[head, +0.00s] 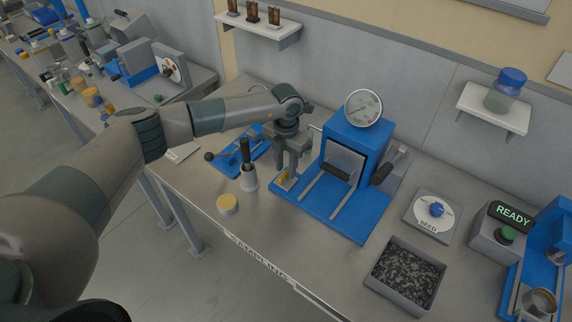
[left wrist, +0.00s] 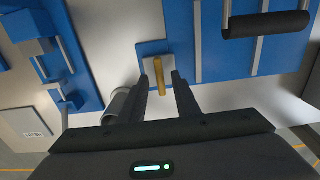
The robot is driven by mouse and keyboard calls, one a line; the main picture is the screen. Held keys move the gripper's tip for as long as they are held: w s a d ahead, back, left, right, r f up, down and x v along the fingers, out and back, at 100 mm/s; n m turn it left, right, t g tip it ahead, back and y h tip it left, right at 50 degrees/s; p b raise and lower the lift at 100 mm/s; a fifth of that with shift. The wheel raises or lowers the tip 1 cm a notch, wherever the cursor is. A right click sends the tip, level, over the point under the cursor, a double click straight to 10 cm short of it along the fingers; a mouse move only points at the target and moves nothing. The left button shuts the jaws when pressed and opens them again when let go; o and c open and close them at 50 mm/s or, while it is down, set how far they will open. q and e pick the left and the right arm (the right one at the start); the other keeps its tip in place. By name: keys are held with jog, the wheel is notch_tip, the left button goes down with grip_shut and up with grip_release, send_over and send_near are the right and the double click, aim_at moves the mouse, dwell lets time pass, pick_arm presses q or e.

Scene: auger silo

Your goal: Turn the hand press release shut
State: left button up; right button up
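The hand press is a blue machine (head: 357,137) with a round gauge and a blue base plate (head: 335,210) on the bench. A small yellow lever (head: 284,178), which looks like the release, sits on a light plate at the base's left end. In the left wrist view the yellow lever (left wrist: 159,75) points toward the camera side. My left gripper (head: 289,170) reaches down over it. In the left wrist view its fingers (left wrist: 160,82) stand on either side of the lever, open, with a gap on both sides. My right gripper is not in view.
A black-handled press bar (left wrist: 266,25) is to the right.

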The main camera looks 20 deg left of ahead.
pick_arm(q)
jog(key=shift+f, duration=0.7)
grip_shut()
